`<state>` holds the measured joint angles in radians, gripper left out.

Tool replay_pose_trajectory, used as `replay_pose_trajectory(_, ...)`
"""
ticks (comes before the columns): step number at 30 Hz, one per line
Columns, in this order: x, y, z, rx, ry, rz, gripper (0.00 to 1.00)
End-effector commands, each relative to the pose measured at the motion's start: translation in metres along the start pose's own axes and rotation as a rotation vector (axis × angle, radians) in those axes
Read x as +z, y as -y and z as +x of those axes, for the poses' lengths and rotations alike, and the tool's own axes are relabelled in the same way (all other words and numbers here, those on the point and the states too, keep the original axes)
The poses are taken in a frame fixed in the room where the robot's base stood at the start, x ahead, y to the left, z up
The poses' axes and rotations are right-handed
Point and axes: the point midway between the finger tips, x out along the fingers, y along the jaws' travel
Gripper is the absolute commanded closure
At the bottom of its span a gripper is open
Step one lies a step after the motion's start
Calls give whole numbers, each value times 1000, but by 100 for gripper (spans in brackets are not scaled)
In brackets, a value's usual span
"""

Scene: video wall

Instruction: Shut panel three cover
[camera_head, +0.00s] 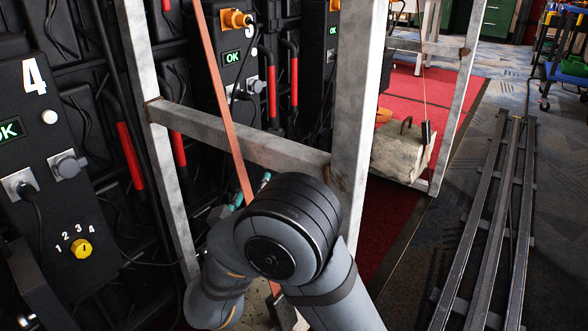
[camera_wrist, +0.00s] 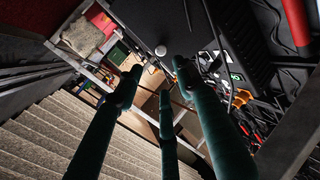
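Panel three (camera_head: 241,75) is a dark upright box with a white "3", a green OK display and an orange connector at its top. It is partly hidden behind the rail frame and an orange-red strip. I cannot make out its cover. My gripper (camera_head: 252,189) is mostly hidden behind my own arm; only its teal fingers show, below panel three in the picture. In the wrist view my gripper (camera_wrist: 160,80) has its teal fingers spread apart with nothing between them. A dark panel with a green display (camera_wrist: 236,77) and an orange connector (camera_wrist: 240,97) lies beyond them.
A grey metal frame (camera_head: 240,138) stands between my camera and the panels. Panel four (camera_head: 50,150) is at the left, with a yellow knob. Red-handled bars (camera_head: 294,83) stand beside the panels. A stone-like block (camera_head: 400,155) and floor rails (camera_head: 480,235) are at the right.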

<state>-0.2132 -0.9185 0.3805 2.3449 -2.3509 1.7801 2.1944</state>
Motion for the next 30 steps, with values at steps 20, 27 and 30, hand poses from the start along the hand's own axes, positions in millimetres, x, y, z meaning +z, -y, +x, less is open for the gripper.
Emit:
replay_pose_trajectory(20, 3, 2, 98, -6, 3, -10, 62)
replay_pose_trajectory(27, 2, 2, 101, -8, 4, -12, 62)
replay_pose_trajectory(30, 2, 2, 101, -7, 4, -12, 63)
